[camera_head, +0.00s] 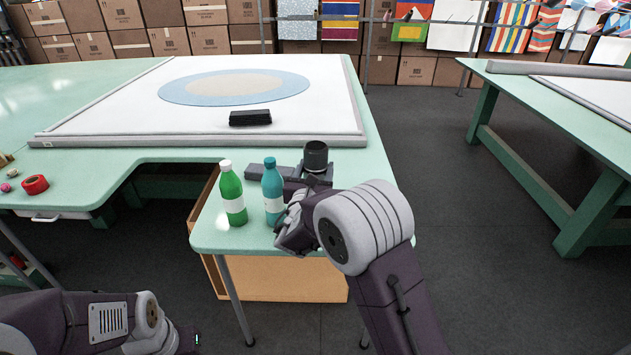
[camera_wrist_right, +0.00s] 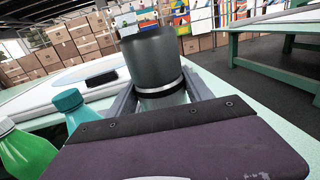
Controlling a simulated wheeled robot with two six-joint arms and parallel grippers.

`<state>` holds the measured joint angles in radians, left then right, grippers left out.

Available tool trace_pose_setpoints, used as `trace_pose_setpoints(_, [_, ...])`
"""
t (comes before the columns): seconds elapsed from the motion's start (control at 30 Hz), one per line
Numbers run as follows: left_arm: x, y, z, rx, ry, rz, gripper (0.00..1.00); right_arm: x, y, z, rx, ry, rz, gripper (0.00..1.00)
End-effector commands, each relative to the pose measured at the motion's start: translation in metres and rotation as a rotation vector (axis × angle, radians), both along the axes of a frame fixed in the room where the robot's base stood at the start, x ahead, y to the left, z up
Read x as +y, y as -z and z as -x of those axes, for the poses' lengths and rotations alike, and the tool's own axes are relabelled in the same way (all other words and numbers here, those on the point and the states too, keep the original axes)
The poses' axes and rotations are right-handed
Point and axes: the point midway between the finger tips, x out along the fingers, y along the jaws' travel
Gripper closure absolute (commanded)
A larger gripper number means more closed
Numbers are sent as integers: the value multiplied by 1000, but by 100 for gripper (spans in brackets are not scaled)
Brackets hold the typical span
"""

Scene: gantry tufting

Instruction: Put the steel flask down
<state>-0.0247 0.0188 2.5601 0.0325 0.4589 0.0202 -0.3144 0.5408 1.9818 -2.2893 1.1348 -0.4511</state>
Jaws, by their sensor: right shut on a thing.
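The steel flask (camera_head: 316,156) has a dark cylindrical top and stands upright between the fingers of my right gripper (camera_head: 308,178), over the near table extension. In the right wrist view the flask (camera_wrist_right: 152,62) shows a dark upper part, a bright ring and a paler lower part, with a finger of my right gripper (camera_wrist_right: 163,100) on each side. The gripper is shut on it. The flask's base is hidden, so I cannot tell whether it touches the table.
A green bottle (camera_head: 232,194) and a teal bottle (camera_head: 272,190) stand left of my right gripper on the green table (camera_head: 214,239). Behind lies a white tufting frame (camera_head: 330,90) with a black block (camera_head: 250,117). Red tape (camera_head: 35,184) lies far left.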

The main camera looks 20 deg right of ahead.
Motion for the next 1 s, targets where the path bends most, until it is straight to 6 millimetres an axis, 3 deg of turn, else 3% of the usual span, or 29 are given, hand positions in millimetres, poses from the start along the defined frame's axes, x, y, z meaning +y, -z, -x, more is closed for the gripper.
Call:
trace_pose_setpoints(0.2, [0, 8, 0, 0, 0, 0, 64, 0, 36, 0, 3, 0, 2, 100])
trace_pose_setpoints(0.53, [0, 10, 0, 0, 0, 0, 64, 0, 40, 0, -1, 0, 0, 100])
trace_pose_setpoints(0.57, [0, 10, 0, 0, 0, 0, 64, 0, 41, 1, 2, 0, -1, 38])
trace_pose_setpoints(0.63, [0, 9, 0, 0, 0, 0, 64, 0, 40, 1, 2, 0, 0, 19])
trace_pose_setpoints(1.0, [0, 4, 0, 0, 0, 0, 64, 1, 35, 1, 2, -1, 0, 19])
